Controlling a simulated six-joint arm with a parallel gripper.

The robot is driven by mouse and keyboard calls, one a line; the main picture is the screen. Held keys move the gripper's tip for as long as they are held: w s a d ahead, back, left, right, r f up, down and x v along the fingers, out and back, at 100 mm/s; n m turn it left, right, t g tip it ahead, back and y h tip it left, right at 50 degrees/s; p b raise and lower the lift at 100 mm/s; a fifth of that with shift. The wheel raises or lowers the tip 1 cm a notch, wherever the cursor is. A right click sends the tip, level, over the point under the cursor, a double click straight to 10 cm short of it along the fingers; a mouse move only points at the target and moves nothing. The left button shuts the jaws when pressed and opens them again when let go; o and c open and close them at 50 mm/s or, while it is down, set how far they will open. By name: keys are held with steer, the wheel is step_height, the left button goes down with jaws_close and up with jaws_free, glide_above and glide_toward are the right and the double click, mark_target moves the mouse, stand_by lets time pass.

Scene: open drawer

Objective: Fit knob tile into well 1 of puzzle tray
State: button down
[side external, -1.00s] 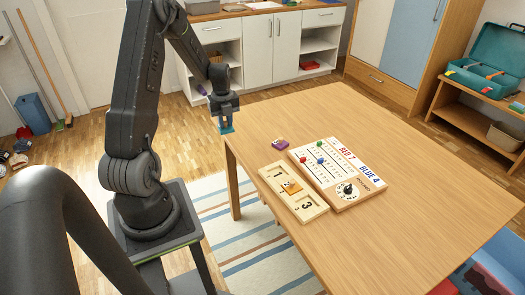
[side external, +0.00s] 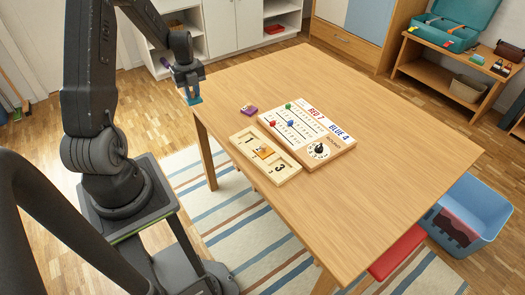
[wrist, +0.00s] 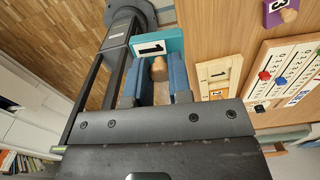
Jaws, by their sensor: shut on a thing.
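My gripper (side external: 188,88) is shut on the wooden knob (wrist: 159,68) of a teal tile (side external: 194,99). The tile also shows in the wrist view (wrist: 173,42), with a white panel bearing a black 1. It hangs beside the left corner of the table, apart from the tray. The pale wooden puzzle tray (side external: 287,179) lies on the table to the right of my gripper. Its well 1 (side external: 250,142) is empty and shows a printed 1. An orange tile (side external: 264,152) sits in the middle well, and the well marked 3 (side external: 280,168) is empty.
A purple knobbed tile (side external: 248,109) lies loose behind the tray. A score board (side external: 333,145) with red, green and blue beads and a dial lies right beside the tray. The table's right half (side external: 400,130) is clear.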

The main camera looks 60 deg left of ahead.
steer(key=w+d+n, duration=0.2)
steer(key=d, duration=0.8)
steer(key=w+d+f, duration=0.4)
steer(key=w+d, duration=0.1)
steer(key=w+d+f, duration=0.1)
steer(key=w+d, duration=0.1)
steer(key=w, duration=0.1)
steer(key=shift+d+f, duration=0.15)
steer(key=shift+f, duration=0.25)
steer(key=shift+w+d+f, duration=0.15)
steer(key=shift+w+f, duration=0.05)
steer(key=shift+f, duration=1.95)
steer(key=shift+f, duration=0.15)
steer(key=c, duration=1)
jaws_free()
steer(key=shift+c, duration=0.2)
